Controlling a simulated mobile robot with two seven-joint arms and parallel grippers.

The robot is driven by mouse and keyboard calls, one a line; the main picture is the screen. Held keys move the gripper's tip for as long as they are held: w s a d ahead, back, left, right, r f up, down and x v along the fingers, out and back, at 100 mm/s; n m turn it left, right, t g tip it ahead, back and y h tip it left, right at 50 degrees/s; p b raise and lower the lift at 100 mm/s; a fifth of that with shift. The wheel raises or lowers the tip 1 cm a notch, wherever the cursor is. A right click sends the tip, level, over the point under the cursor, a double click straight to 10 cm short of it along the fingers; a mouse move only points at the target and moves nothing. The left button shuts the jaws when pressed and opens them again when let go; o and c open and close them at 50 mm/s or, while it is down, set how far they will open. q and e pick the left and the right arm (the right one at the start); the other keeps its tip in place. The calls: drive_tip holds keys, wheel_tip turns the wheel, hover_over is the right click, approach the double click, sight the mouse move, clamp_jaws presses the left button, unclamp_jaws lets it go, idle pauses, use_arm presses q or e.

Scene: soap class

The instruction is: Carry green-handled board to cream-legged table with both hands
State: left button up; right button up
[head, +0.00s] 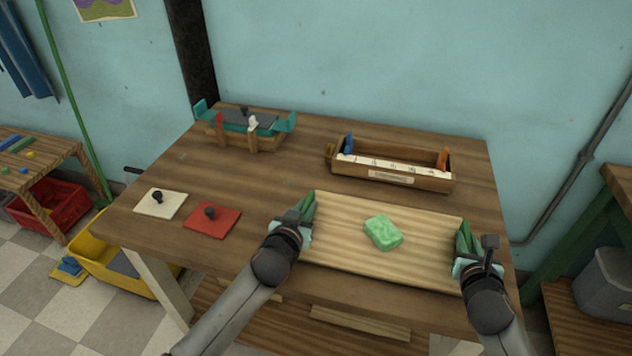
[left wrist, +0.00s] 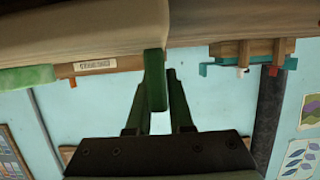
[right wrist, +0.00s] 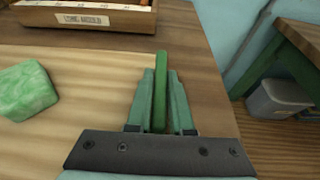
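The green-handled board (head: 340,245) is a pale striped wooden board with a green handle at each end. It is level over the front right of the cream-legged table (head: 255,185); I cannot tell whether it touches the top. A green marbled soap block (head: 383,232) lies on it, also seen in the right wrist view (right wrist: 25,90). My left gripper (head: 300,212) is shut on the left handle (left wrist: 156,80). My right gripper (head: 468,250) is shut on the right handle (right wrist: 160,90). The fingers partly hide both handles.
A long wooden mould (head: 400,178) stands just behind the board. A teal-ended wooden device (head: 245,128) is at the back left. A cream plate (head: 160,204) and a red plate (head: 212,221) with black knobs lie left. A yellow bin (head: 120,275) is on the floor.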

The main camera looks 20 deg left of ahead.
use_arm(q)
drive_tip(key=o, duration=0.4)
use_arm(e)
drive_tip(key=o, duration=0.4)
use_arm(q)
drive_tip(key=shift+s, duration=0.1)
drive_tip(key=v, duration=1.1)
drive_tip(key=shift+s+r, duration=0.2)
drive_tip(key=shift+s, duration=0.15)
use_arm(e)
drive_tip(key=v, duration=1.2)
drive_tip(key=shift+r, duration=0.1)
use_arm(q)
drive_tip(key=shift+r, duration=0.1)
wheel_tip(320, 180, up, 4)
drive_tip(key=p, duration=0.4)
drive_tip(key=shift+s+p, duration=0.1)
drive_tip(key=shift+p, duration=0.3)
use_arm(e)
wheel_tip(320, 180, up, 5)
drive_tip(key=shift+f, duration=0.15)
